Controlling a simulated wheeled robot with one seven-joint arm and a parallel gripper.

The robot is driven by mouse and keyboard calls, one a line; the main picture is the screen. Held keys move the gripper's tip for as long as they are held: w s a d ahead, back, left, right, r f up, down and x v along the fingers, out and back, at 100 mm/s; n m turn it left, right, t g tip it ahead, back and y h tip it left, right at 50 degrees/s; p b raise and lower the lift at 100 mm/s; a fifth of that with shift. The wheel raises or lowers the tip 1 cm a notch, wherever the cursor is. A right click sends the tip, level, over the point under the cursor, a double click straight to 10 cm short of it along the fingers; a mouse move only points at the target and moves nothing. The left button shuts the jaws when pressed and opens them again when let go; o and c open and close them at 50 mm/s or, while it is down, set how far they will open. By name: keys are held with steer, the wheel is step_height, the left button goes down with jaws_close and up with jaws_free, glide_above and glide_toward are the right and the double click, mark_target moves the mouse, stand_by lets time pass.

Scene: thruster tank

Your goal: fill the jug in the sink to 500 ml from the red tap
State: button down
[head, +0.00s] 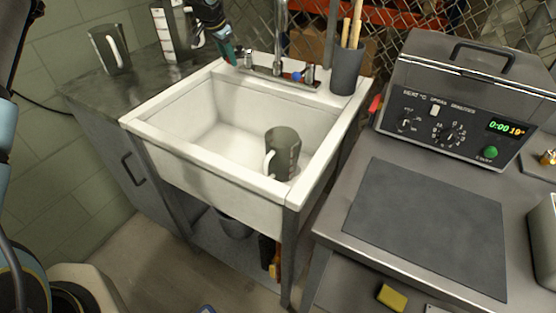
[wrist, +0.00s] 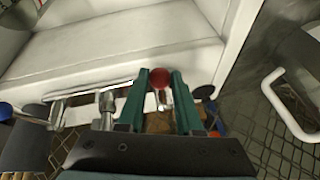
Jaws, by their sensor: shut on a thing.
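The jug (head: 284,146) is dark grey with a pale handle on its left. It stands upright in the white sink (head: 196,166), toward the right front; its fill level cannot be made out. The red tap knob (wrist: 160,78) lies between the teal fingers of my gripper (wrist: 161,73), which is shut on it. In the head view my gripper (head: 230,55) is at the left end of the faucet and hides the red knob. The faucet (head: 281,40) rises behind the sink's back rim. No water stream is discernible.
The blue tap knob (head: 297,76) is right of the faucet. A grey mug-like vessel (head: 108,50) and a scaled jug (head: 174,32) stand on the left counter, close to my arm. A dark tool holder (head: 346,72) stands at the sink's back right corner. A heater unit (head: 455,95) is farther right.

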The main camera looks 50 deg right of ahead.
steer(key=shift+w+a+p, duration=0.1)
steer(key=shift+w+p, duration=1.05)
steer(key=shift+w, duration=1.3)
steer(key=shift+w+d+p, duration=0.25)
steer(key=shift+w+p, duration=0.15)
steer(key=shift+w, duration=0.3)
steer(key=shift+w+d+p, duration=0.25)
steer(key=shift+w+p, duration=0.2)
steer(key=shift+w, duration=0.25)
steer(key=shift+w+d+p, duration=0.25)
steer(key=shift+w+p, duration=0.15)
steer(key=shift+w, duration=0.3)
